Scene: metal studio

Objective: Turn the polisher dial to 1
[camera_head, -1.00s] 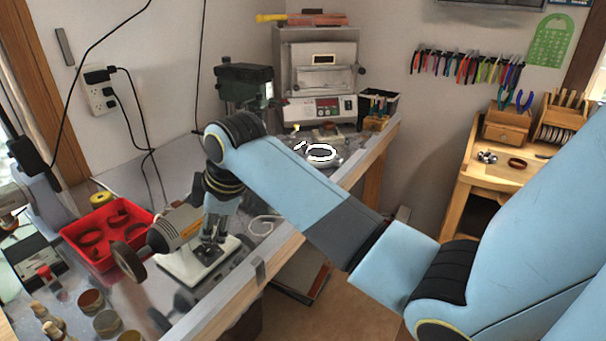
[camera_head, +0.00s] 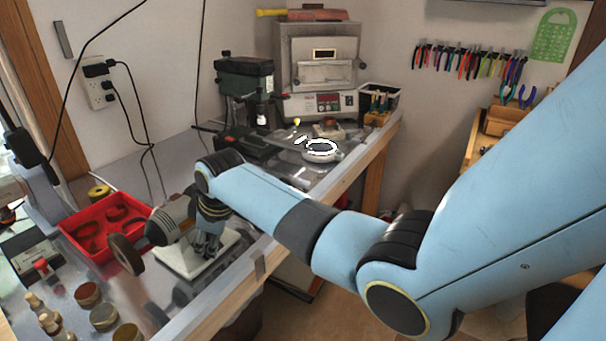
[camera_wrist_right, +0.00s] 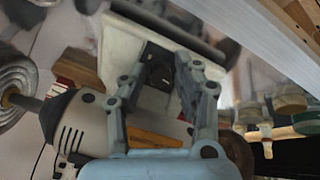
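The polisher (camera_head: 166,222) is a grey bench motor with a round wheel on its left, on a white base (camera_head: 185,263) on the workbench. My right gripper (camera_head: 207,250) points down over the right part of that base, beside the motor. In the right wrist view the polisher body (camera_wrist_right: 82,125) is at lower left. The white base (camera_wrist_right: 122,48) lies beyond my right gripper (camera_wrist_right: 163,72), whose fingers are apart. A dark part shows between the fingertips; I cannot tell whether it is the dial or whether they touch it. The dial's marks are not readable. My left gripper is out of view.
A red tray (camera_head: 105,222) with ring-shaped things lies left of the polisher. Several small round jars (camera_head: 104,317) stand at the front left. A green drill press (camera_head: 243,80) and a small oven (camera_head: 320,75) stand at the back. The bench's front edge runs close to the base.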

